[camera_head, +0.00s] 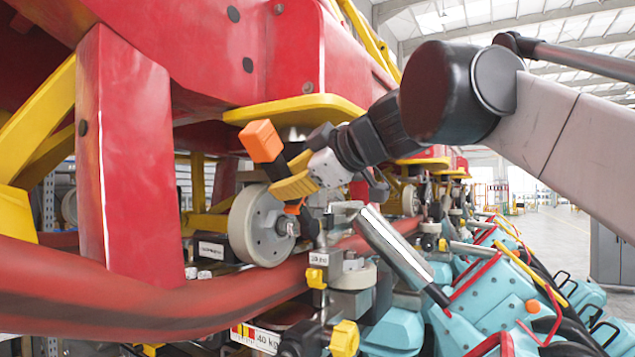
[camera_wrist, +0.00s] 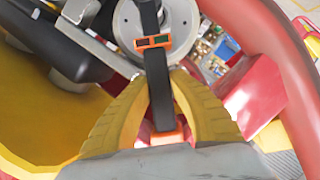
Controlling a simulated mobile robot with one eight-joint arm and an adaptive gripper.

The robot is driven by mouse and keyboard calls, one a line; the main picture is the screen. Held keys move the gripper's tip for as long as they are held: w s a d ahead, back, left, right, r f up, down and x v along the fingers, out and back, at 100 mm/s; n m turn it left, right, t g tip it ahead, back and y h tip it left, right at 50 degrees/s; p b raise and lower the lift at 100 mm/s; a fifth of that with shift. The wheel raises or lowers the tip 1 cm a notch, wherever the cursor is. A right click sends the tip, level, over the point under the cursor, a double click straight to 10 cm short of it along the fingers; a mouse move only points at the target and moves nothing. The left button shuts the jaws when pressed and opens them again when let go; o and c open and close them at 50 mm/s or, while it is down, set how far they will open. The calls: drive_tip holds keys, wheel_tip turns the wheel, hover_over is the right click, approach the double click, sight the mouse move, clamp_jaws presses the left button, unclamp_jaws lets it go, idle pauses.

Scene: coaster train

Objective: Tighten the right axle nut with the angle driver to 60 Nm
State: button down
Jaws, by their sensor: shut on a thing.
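My gripper (camera_head: 290,187) has yellow fingers shut on the angle driver, in front of the train's wheel. The driver is a dark bar with an orange block (camera_head: 262,141) at its upper end and an orange-framed part near its lower end. In the wrist view the driver (camera_wrist: 160,95) runs between the fingers (camera_wrist: 164,76), with small red and green fields in its orange frame. The grey wheel (camera_head: 247,228) has a metal hub and axle nut (camera_head: 287,226) on its right side. The driver's lower end is close to the nut; whether it sits on it I cannot tell.
A red tubular rail (camera_head: 200,300) runs below the wheel. A red post (camera_head: 125,160) and a yellow plate (camera_head: 295,108) flank it. A stand with yellow knobs (camera_head: 344,338) is close below. Teal units (camera_head: 480,300) fill the lower right.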

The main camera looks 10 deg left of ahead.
drive_tip(key=shift+w+a+r+p, duration=0.1)
drive_tip(key=shift+w+a+p, duration=0.15)
drive_tip(key=shift+a, duration=0.2)
drive_tip(key=shift+w+a+p, duration=0.1)
drive_tip(key=shift+a+p, duration=0.2)
drive_tip(key=shift+a, duration=0.15)
idle(2.9)
drive_tip(key=shift+d, duration=0.1)
idle(0.4)
